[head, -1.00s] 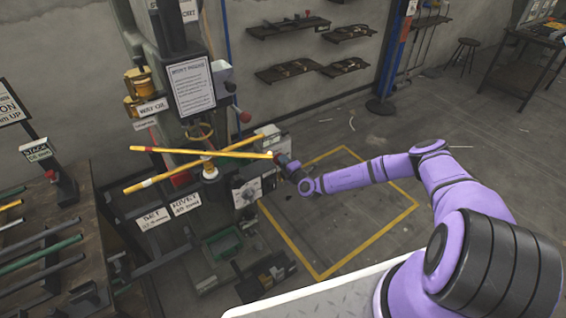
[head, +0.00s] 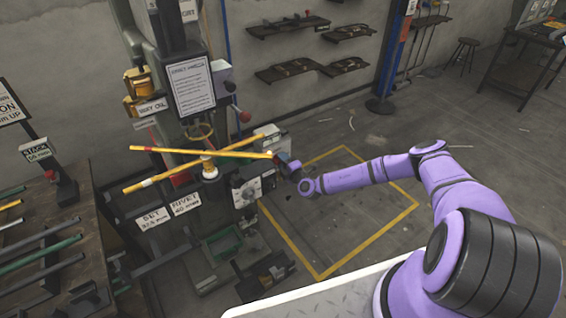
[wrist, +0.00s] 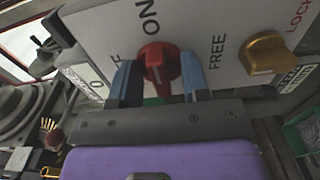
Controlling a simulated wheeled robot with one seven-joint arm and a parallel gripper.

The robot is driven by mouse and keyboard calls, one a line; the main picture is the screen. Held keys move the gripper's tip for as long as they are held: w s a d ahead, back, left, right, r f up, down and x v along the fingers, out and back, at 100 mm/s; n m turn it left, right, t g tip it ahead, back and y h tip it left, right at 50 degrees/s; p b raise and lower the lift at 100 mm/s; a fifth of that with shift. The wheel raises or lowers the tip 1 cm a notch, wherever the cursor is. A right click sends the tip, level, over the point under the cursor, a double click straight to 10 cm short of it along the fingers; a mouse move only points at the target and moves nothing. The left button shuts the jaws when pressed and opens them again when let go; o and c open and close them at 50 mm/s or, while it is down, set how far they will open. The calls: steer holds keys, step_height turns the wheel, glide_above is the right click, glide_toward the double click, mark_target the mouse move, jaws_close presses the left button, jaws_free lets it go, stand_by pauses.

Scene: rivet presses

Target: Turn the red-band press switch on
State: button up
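The switch (wrist: 160,68) is a red knob on a pale panel (wrist: 215,30) in the wrist view, under the word ON. A partly covered label to its left ends in F. My gripper (wrist: 160,84) has its two blue-grey fingers on either side of the red knob, very close to it. I cannot tell whether they touch it. In the head view the press (head: 193,90) stands left of centre, and my gripper (head: 284,164) is at its right side, small and dark; the red knob cannot be made out there.
A yellow knob (wrist: 266,54) sits right of the switch, between FREE and LOCK labels. Yellow bars (head: 205,153) cross in front of the press, left of my gripper. A rack of bars (head: 45,250) stands at the left. The yellow-outlined floor area (head: 345,215) is clear below my arm.

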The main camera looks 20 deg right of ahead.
steer(key=v, duration=1)
steer(key=shift+s, duration=0.4)
steer(key=shift+d, duration=0.1)
steer(key=s+a+r+n+g+y, duration=0.25)
steer(key=r+n+g, duration=0.35)
steer(key=r+n, duration=0.5)
steer(key=s+a+r+n+g+y, duration=0.1)
steer(key=s+r+n+g+y, duration=0.3)
steer(key=r+n, duration=0.7)
steer(key=s+a+r+n+g+y, duration=0.1)
steer(key=s+a+r+n+g, duration=0.15)
steer(key=r+n+g, duration=0.65)
steer(key=s+d+r+n+t+h, duration=0.3)
steer(key=s+r+n+h, duration=0.3)
steer(key=s+r, duration=0.8)
steer(key=s+d+r+n+t+h, duration=0.4)
steer(key=s+d+r+n+h, duration=0.2)
steer(key=s+r+n, duration=0.7)
steer(key=shift+s+r+n+h, duration=0.3)
steer(key=shift+s+r+h, duration=0.3)
steer(key=shift+s, duration=0.65)
